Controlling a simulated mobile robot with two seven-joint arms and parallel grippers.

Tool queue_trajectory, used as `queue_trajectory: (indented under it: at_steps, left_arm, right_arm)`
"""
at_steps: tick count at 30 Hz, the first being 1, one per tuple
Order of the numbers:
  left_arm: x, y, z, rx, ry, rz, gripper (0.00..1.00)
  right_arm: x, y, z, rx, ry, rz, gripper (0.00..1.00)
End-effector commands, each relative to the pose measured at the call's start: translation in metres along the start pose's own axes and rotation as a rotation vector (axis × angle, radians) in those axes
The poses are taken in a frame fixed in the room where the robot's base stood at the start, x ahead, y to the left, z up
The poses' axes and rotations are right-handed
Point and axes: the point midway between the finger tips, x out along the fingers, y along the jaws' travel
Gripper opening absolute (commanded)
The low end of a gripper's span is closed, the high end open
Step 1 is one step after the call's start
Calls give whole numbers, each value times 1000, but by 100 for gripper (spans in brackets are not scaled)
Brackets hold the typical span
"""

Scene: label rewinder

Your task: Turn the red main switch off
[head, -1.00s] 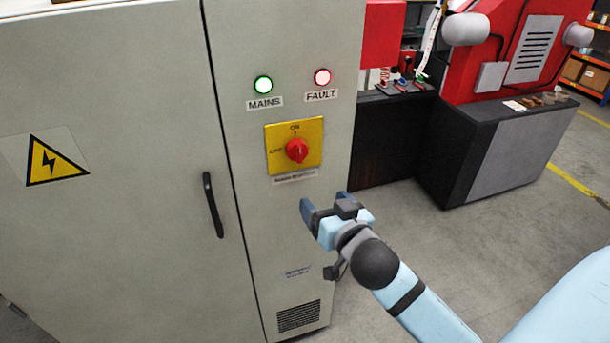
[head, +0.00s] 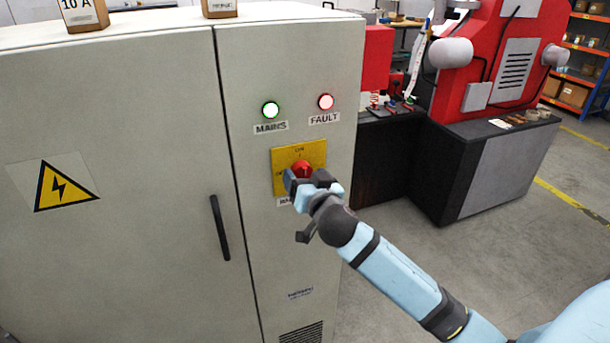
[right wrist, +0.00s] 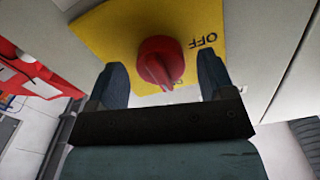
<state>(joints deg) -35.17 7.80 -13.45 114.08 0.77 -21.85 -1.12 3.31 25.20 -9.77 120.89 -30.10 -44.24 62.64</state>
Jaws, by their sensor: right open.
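The red main switch (head: 301,168) is a round knob on a yellow plate (head: 314,153) on the front of the grey cabinet. In the right wrist view the red knob (right wrist: 160,62) stands between the two fingers, with a gap on each side, and "OFF" is printed on the plate (right wrist: 112,28). My right gripper (head: 305,178) is open at the switch and covers the lower part of the plate. In the right wrist view the gripper (right wrist: 165,78) has its fingers apart on both sides of the knob. My left gripper is not in view.
A black door handle (head: 220,228) sticks out left of the switch. A red machine (head: 495,62) stands to the right, with open floor in front.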

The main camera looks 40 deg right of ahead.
Motion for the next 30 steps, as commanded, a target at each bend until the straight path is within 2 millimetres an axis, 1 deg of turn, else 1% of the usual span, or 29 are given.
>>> queue_trajectory:
  at_steps: [3, 10, 11, 12, 14, 15, 16, 17, 25, 30]
  left_arm:
    - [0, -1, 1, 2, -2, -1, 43]
    - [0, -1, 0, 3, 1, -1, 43]
    - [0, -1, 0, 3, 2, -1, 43]
    - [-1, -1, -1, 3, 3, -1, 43]
    - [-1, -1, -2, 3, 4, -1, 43]
    - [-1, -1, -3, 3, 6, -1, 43]
    - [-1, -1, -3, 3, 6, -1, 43]
    - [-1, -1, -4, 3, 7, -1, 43]
    - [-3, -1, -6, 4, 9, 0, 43]
    - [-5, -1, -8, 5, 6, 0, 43]
  right_arm:
    - [4, 0, 0, 1, 0, 0, 75]
    - [4, 0, 0, 1, 0, 0, 75]
    - [4, 0, 0, 1, 0, 0, 68]
    - [4, 0, 0, 1, 0, 0, 59]
    - [4, 0, 0, 1, 0, 0, 45]
    - [4, 0, 0, 1, 0, 0, 36]
    - [4, 0, 0, 1, 0, 0, 29]
    - [4, 0, 0, 1, 0, 0, 26]
    - [4, 0, 0, -20, -1, 1, 26]
    - [4, 0, -1, -87, -2, 2, 26]
